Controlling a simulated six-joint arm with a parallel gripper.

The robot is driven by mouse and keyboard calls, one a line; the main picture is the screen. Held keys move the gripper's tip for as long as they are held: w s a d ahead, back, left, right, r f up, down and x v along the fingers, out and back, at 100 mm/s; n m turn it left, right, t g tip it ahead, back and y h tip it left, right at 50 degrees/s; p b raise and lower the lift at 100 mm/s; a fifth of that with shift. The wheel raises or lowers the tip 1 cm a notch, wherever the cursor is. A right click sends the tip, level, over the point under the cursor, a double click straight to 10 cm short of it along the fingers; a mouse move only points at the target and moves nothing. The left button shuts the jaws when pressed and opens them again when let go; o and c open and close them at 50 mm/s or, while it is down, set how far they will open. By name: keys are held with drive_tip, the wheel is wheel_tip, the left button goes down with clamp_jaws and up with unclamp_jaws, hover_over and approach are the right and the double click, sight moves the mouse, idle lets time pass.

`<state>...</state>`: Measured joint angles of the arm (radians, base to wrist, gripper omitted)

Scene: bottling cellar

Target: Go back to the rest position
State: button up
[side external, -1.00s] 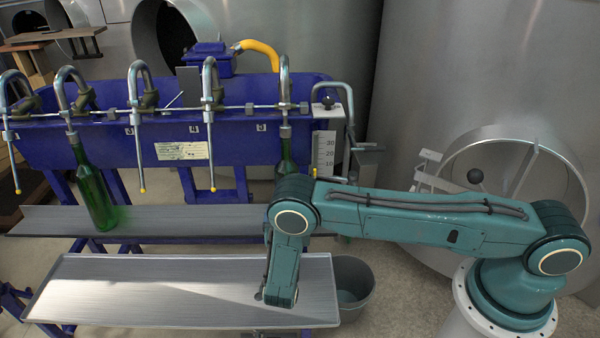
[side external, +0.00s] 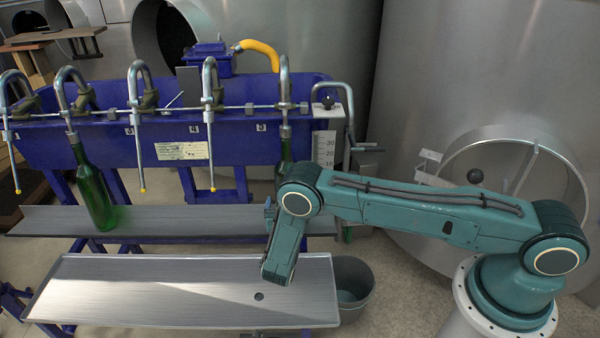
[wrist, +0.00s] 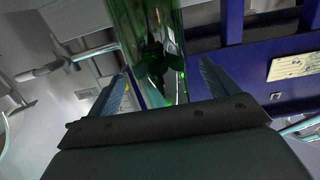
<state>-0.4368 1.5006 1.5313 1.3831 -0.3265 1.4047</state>
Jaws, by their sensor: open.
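My gripper (wrist: 164,72) shows in the wrist view with its two ridged fingers apart, one on either side of a green glass bottle (wrist: 150,30). The bottle stands out between and beyond the fingers; whether either finger touches it I cannot tell. In the side external view this green bottle (side external: 284,151) is under the rightmost filling spout, its lower part hidden behind my arm. My gripper is mostly hidden there behind my own arm links. Another green bottle (side external: 93,190) stands under a spout at the left, upright on the back shelf (side external: 170,222).
The blue filling machine (side external: 230,150) has several curved metal spouts. A front metal tray (side external: 150,295) is empty, with a small dark hole near its right end. A grey bucket (side external: 355,285) stands right of it. Large steel tanks (side external: 480,70) close off the back right.

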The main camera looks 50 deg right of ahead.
drive_tip(key=shift+w+d, duration=0.25)
drive_tip(key=shift+d, duration=0.05)
drive_tip(key=shift+w+d+f, duration=0.15)
drive_tip(key=shift+w+d, duration=0.35)
drive_tip(key=shift+w+d, duration=0.25)
drive_tip(key=shift+w+d+f, duration=0.1)
drive_tip(key=shift+w+d, duration=0.1)
drive_tip(key=shift+w, duration=0.05)
drive_tip(key=shift+w+d, duration=0.1)
idle(0.3)
clamp_jaws()
idle(0.3)
